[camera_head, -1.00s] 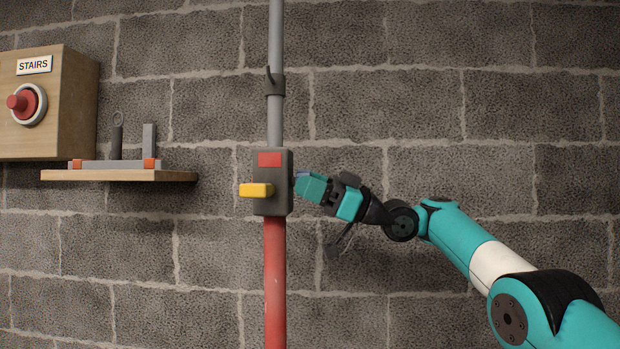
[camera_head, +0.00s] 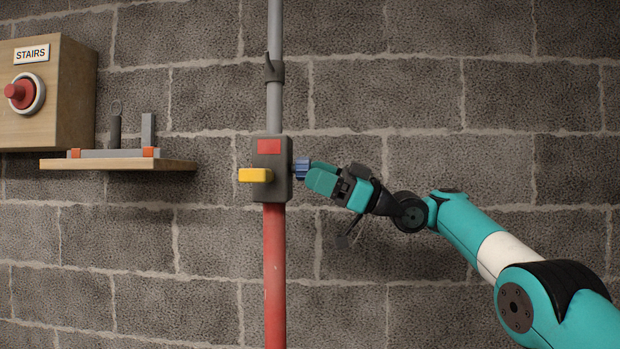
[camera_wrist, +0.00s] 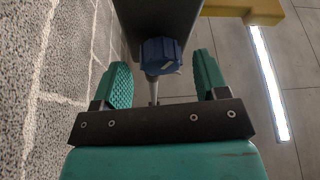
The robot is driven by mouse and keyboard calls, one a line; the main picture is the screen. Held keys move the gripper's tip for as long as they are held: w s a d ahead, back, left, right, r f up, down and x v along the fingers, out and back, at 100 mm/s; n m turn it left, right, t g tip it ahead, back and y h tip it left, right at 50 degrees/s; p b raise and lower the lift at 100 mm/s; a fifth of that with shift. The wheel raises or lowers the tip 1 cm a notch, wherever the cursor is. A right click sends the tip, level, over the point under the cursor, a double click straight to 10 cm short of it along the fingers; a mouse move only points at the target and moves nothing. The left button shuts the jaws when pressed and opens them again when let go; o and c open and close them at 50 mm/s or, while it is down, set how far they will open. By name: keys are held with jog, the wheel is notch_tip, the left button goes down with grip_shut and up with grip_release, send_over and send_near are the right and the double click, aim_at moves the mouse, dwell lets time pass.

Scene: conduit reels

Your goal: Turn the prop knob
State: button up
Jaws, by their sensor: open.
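The prop knob is a small blue ribbed knob (camera_head: 301,168) on the right side of a dark grey box (camera_head: 286,190) on the pole. In the wrist view the blue knob (camera_wrist: 161,55) lies between and just beyond my two green fingers, with a clear gap on each side. My gripper (camera_head: 318,174) reaches in from the right, its fingertips close to the knob. In the wrist view my gripper (camera_wrist: 162,83) is open and empty. The box has a red square (camera_head: 269,146) and a yellow lever (camera_head: 255,175) pointing left.
The pole is grey above (camera_head: 275,110) and red below (camera_head: 274,270). A wooden shelf (camera_head: 120,165) and a STAIRS box (camera_head: 75,95) with a red button (camera_head: 20,94) are on the left. The block wall runs close behind my gripper.

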jog(key=shift+b+v, duration=1.3)
jog(key=shift+v, duration=1.4)
